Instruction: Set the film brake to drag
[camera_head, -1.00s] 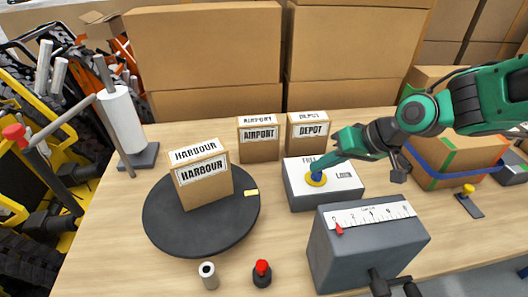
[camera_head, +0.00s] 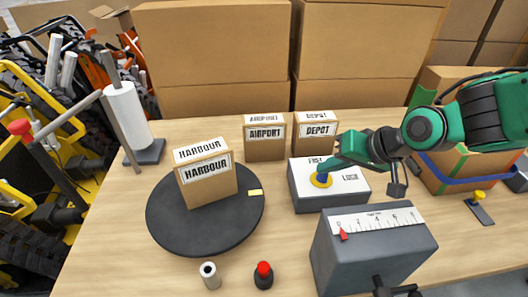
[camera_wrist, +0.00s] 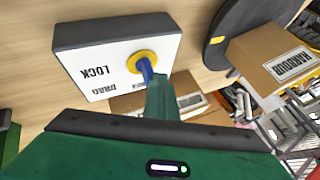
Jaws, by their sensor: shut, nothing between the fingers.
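The film brake is a grey box with a white top (camera_head: 349,186), in the middle of the table. Its top carries a yellow disc (camera_head: 321,180) with a blue lever (camera_head: 323,173). LOCK shows at its right and part of FREE at the back; DRAG is hidden in the head view.
A black turntable (camera_head: 170,230) bears the HARBOUR carton (camera_head: 208,184). AIRPORT (camera_head: 265,147) and DEPOT (camera_head: 315,133) cartons stand behind the brake. A grey box with a scale (camera_head: 372,255) is in front. A strapped carton (camera_head: 440,165) is at right, under my arm.

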